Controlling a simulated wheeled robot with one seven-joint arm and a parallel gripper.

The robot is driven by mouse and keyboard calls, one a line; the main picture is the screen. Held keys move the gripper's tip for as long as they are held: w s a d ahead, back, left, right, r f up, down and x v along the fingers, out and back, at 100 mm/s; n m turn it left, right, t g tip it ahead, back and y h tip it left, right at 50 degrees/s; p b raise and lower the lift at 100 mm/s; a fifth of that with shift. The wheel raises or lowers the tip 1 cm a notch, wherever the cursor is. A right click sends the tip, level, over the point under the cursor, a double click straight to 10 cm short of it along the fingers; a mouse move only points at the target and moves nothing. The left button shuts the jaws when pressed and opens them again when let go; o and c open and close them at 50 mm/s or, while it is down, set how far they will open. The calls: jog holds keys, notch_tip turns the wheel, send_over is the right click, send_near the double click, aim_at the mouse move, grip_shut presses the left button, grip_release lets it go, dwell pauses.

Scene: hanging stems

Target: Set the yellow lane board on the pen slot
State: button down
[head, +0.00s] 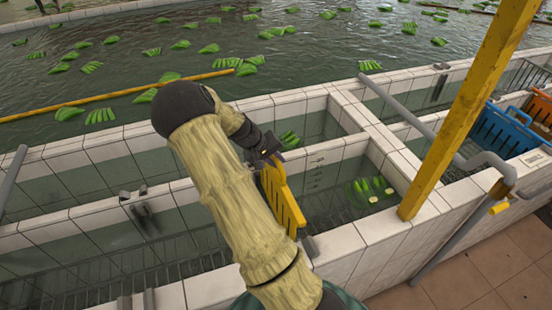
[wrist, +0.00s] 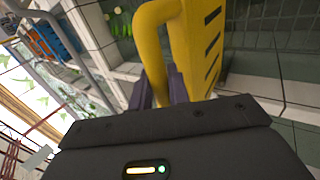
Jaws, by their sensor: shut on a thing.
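The yellow lane board (head: 283,198), a slotted panel with a loop handle, hangs upright from my gripper (head: 268,162) over the tiled pens in the head view. In the wrist view, the dark fingers of my gripper (wrist: 161,88) are shut around the yellow handle, with the slotted lane board (wrist: 207,45) beyond them. The board's lower end is near a small dark bracket (head: 310,246) on the near tiled wall; I cannot tell whether they touch. My arm hides part of the pens, and I cannot clearly make out the pen slot.
Another dark bracket pair (head: 138,202) is on the pen wall at left. A yellow post (head: 470,105) and grey pipe rail (head: 440,135) stand at right. Blue crates (head: 505,130) are beyond them. Green bunches float in the large pool behind, and cut green pieces (head: 372,188) in a pen.

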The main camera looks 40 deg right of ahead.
jog(key=shift+f+b, duration=4.35)
jog(key=shift+f, duration=2.85)
grip_release()
jog(key=p, duration=0.6)
send_near(275, 187)
jog(key=shift+w+d+f, duration=0.1)
jog(key=shift+d+f, duration=0.2)
jog(key=shift+f, duration=0.35)
